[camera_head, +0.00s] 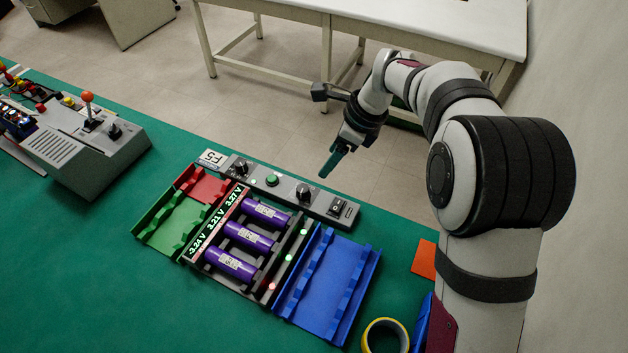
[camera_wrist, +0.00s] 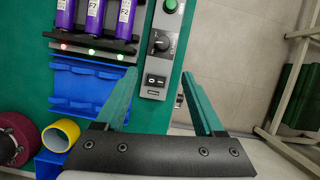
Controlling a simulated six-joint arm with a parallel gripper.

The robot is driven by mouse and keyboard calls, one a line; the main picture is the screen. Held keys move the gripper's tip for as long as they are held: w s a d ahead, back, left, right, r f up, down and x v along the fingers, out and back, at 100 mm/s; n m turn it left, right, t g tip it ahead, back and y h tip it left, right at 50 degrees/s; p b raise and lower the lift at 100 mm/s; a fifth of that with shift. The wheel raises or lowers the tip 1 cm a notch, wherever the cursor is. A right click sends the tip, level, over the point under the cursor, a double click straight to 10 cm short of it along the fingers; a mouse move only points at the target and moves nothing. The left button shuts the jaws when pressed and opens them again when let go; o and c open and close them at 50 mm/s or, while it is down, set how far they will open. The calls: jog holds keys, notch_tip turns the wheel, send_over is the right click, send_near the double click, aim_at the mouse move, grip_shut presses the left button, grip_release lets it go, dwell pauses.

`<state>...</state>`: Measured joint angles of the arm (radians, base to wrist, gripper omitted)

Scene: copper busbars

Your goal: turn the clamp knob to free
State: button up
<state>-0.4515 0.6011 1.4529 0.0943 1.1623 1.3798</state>
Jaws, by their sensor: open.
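A grey control panel (camera_head: 290,190) runs along the far side of the cell tray. It carries two black rotary knobs, a left knob (camera_head: 240,168) and a right knob (camera_head: 303,193).
A green button (camera_head: 272,180) and a black rocker switch (camera_head: 338,207) share the panel. Several purple cells (camera_head: 248,237) lie in the black tray. A blue rack (camera_head: 330,285) and yellow tape roll (camera_head: 385,335) are at right. A grey lever box (camera_head: 85,150) stands left.

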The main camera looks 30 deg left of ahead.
jog(key=m, duration=0.2)
send_near(304, 188)
jog(key=shift+t, duration=0.3)
jog(key=x, duration=0.8)
jog(key=shift+s+a+f, duration=0.15)
jog(key=shift+s+f, duration=0.25)
grip_shut()
